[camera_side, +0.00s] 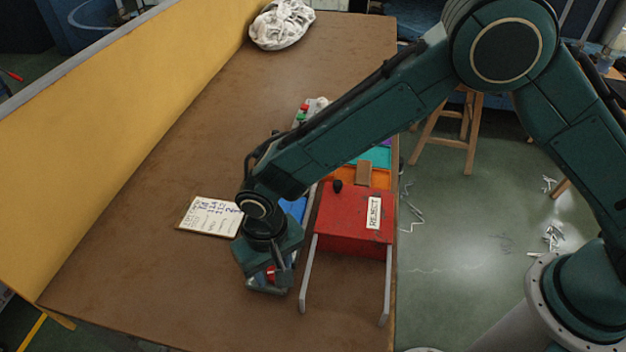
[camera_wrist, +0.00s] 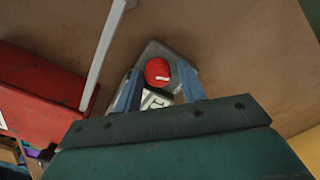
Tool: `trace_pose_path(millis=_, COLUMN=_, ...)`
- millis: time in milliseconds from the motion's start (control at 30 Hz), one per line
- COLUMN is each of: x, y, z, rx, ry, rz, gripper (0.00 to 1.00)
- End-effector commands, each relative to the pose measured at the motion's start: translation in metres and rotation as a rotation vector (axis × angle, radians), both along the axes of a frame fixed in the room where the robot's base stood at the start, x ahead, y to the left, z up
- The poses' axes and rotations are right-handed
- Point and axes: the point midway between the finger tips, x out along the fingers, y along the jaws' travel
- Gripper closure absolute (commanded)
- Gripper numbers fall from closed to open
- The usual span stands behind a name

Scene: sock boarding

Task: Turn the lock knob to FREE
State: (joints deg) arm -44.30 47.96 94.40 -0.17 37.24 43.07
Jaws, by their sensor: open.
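The lock knob (camera_wrist: 158,72) is round and red with a short white mark on its face. It sits on a grey metal plate (camera_wrist: 181,62), and part of a white label (camera_wrist: 154,100) with dark lettering shows beside it. My gripper (camera_wrist: 158,88) is open, with one finger on each side of the knob in the wrist view. I cannot tell whether the fingers touch it. In the side view my gripper (camera_side: 277,277) is low over the table's near end, and a bit of the red knob (camera_side: 270,273) shows by the fingers. The label's words are not readable.
A red box marked REJECT (camera_side: 350,222), with grey rails, stands just right of my gripper. A written card (camera_side: 211,216) lies to the left. A white cloth heap (camera_side: 281,24) is at the far end. The table's left side (camera_side: 130,235) is clear.

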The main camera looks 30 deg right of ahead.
Motion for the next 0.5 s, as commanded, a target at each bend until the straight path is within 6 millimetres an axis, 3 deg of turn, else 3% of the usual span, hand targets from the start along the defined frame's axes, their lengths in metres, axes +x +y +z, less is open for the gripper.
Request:
trace_pose_path(millis=33, x=-0.0004, y=-0.0067, z=-0.0027, rx=-0.017, ry=0.008, rz=-0.03, gripper=0.5)
trace_pose_path(millis=500, x=-0.001, y=-0.0057, z=-0.0029, rx=-0.015, ry=0.008, rz=-0.316, gripper=0.5)
